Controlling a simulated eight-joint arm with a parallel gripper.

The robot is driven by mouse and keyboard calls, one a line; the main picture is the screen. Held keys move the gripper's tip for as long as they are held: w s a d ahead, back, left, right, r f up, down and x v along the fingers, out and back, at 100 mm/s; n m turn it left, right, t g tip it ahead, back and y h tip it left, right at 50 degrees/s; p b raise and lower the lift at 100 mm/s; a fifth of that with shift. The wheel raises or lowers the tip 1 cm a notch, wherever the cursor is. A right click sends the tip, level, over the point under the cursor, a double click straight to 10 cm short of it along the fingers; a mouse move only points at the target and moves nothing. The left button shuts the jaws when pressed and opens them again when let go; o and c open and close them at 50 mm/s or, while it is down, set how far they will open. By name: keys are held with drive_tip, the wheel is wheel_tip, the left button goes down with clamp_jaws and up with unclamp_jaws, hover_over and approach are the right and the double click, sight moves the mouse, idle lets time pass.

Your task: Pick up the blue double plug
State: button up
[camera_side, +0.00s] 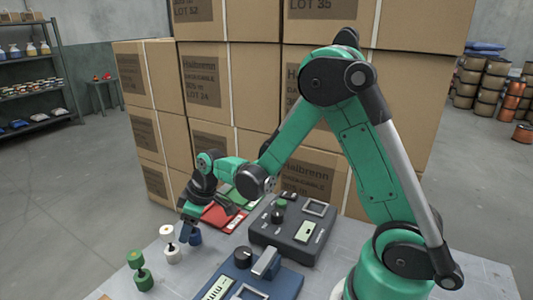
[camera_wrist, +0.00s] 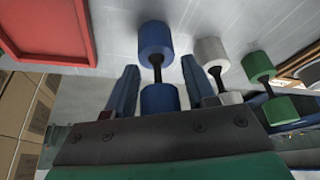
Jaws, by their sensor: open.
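The blue double plug (camera_wrist: 155,38) has two blue ends joined by a dark thin neck. In the wrist view it lies between the two fingers of my gripper (camera_wrist: 160,66), with a gap visible on each side. In the side view my gripper (camera_side: 189,218) is low over the table at the blue double plug (camera_side: 196,238), whose upper part is hidden by the gripper. My gripper is open and holds nothing.
A white double plug (camera_side: 171,248) stands close left of the blue one, and a green one (camera_side: 139,270) is farther left. A red tray (camera_side: 220,218) lies behind. A dark grey control box (camera_side: 290,240) and a blue device (camera_side: 250,283) stand to the right.

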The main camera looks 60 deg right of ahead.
clamp_jaws()
idle(0.3)
